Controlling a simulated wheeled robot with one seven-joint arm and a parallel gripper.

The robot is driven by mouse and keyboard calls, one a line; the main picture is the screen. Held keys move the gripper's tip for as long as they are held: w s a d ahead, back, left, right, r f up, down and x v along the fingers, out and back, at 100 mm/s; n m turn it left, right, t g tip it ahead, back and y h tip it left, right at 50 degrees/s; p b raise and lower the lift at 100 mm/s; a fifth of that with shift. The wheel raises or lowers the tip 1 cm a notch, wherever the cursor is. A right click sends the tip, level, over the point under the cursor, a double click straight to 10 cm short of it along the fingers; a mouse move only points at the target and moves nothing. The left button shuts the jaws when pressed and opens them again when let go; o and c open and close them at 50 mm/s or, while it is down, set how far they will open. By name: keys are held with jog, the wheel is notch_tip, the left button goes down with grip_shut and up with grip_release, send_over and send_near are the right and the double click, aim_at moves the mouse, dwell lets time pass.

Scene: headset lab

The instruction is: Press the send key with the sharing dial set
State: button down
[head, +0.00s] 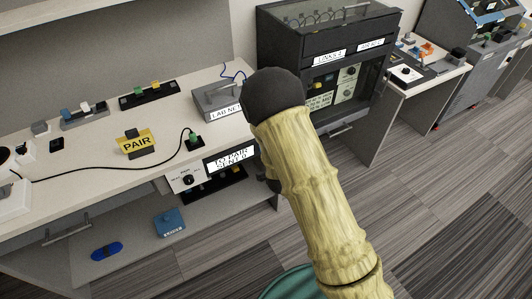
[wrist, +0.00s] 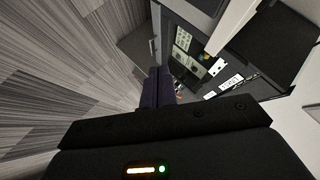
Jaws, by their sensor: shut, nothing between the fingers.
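A white panel with a black dial (head: 187,180) sits at the bench front, beside a display reading "TO PAIR SENT 0" (head: 231,157). The dial's setting is too small to read. A green key (head: 193,138) on a black base stands on the bench above it, with a black cable; I cannot tell whether it is the send key. A dark cabinet (head: 283,43) on the right holds more dials (head: 350,71), which also show in the wrist view (wrist: 195,67). My gripper (wrist: 157,72) is shut and empty, apart from the cabinet; my arm hides it in the head view.
A yellow PAIR sign (head: 136,142), a grey LAB NET box (head: 217,100) and small coloured blocks on racks (head: 150,94) stand on the bench. A blue box (head: 170,222) and a blue oval item (head: 107,251) lie on the lower shelf. Carpet floor (head: 430,220) is clear at right.

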jog(key=a+f+m+t+b, duration=0.1)
jog(key=a+f+t+b, duration=0.1)
jog(key=f, duration=0.5)
jog(key=a+t, duration=0.1)
jog(key=t, duration=0.1)
jog(key=shift+w+a+f+m+t+b, duration=0.15)
jog(key=shift+a+f+m+t+b, duration=0.15)
jog(key=shift+m+b, duration=0.1)
jog(key=shift+a, duration=0.1)
jog(key=w+a+b, duration=0.2)
jog(key=w+a, duration=0.2)
jog(key=w, duration=0.3)
jog(key=shift+a, duration=0.35)
jog(key=shift+w, duration=0.1)
dwell(0.4)
